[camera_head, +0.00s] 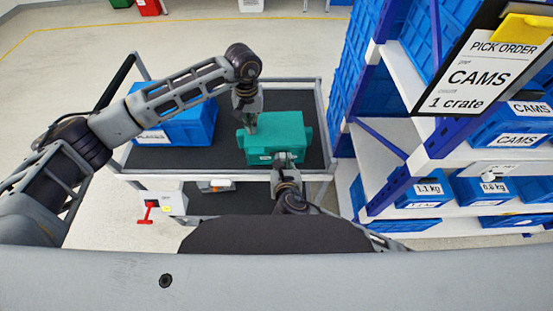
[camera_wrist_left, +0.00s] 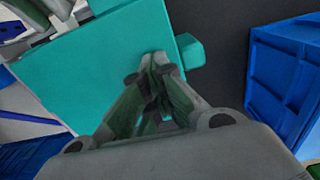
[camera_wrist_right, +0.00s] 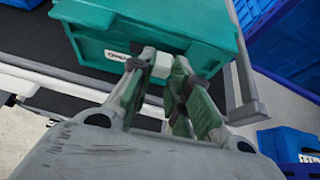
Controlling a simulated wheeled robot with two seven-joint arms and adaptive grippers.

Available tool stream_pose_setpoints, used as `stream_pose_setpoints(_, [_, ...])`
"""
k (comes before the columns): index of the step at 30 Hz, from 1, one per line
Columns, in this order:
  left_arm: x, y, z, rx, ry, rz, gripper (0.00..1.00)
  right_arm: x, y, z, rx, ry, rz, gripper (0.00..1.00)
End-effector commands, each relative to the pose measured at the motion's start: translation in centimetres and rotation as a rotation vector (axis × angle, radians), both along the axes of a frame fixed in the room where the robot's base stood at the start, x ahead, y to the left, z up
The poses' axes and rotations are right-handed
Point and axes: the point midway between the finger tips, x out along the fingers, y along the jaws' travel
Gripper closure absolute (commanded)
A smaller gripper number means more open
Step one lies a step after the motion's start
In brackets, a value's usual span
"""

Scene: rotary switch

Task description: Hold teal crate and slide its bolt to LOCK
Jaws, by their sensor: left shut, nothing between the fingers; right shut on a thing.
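The teal crate (camera_head: 280,140) sits on the right part of the dark cart top. It also shows in the left wrist view (camera_wrist_left: 105,65) and the right wrist view (camera_wrist_right: 150,28). My left gripper (camera_head: 249,128) is shut and empty, its fingertips (camera_wrist_left: 158,60) over the crate's top near one edge; I cannot tell whether they touch it. My right gripper (camera_head: 286,160) is at the crate's front, shut on a white block (camera_wrist_right: 161,66) there. A small white label (camera_wrist_right: 114,56) is beside that block. The bolt's position cannot be made out.
A blue crate (camera_head: 172,120) stands on the cart's left part. The cart's rail (camera_head: 325,105) runs close right of the teal crate. Blue racks with bins (camera_head: 480,130) and a CAMS pick order sign (camera_head: 478,75) stand at the right. Dark cart top is free between the crates.

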Motion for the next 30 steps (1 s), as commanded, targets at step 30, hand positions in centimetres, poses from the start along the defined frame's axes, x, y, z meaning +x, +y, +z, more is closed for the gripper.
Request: stream_pose_setpoints(30, [-0.3,0.1,-0.7,0.006,0.011,0.000,1.00,-1.5,-0.2,0.7,0.001,0.001,0.002,0.61])
